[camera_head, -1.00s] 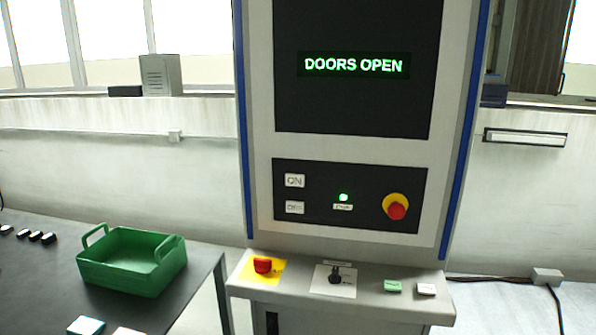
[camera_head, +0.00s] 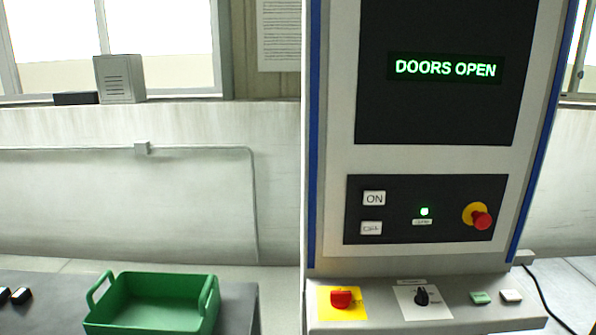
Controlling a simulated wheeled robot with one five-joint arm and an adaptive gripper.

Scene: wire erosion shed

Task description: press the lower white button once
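The control cabinet stands right of centre. On its black panel (camera_head: 398,225) two white buttons sit one above the other at the left. The upper white button (camera_head: 374,198) reads "ON". The lower white button (camera_head: 371,228) is directly below it; its label is blurred but looks like "OFF". Both look square and flat to the panel. My gripper is not in view, and nothing covers the buttons.
The screen (camera_head: 445,70) reads "DOORS OPEN". A green lamp (camera_head: 424,211) and a red mushroom knob (camera_head: 481,220) share the panel. Below, a ledge holds a red switch (camera_head: 341,299), a black selector (camera_head: 421,295), a green button (camera_head: 480,297) and a white button (camera_head: 511,296). A green crate (camera_head: 150,326) stands left.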

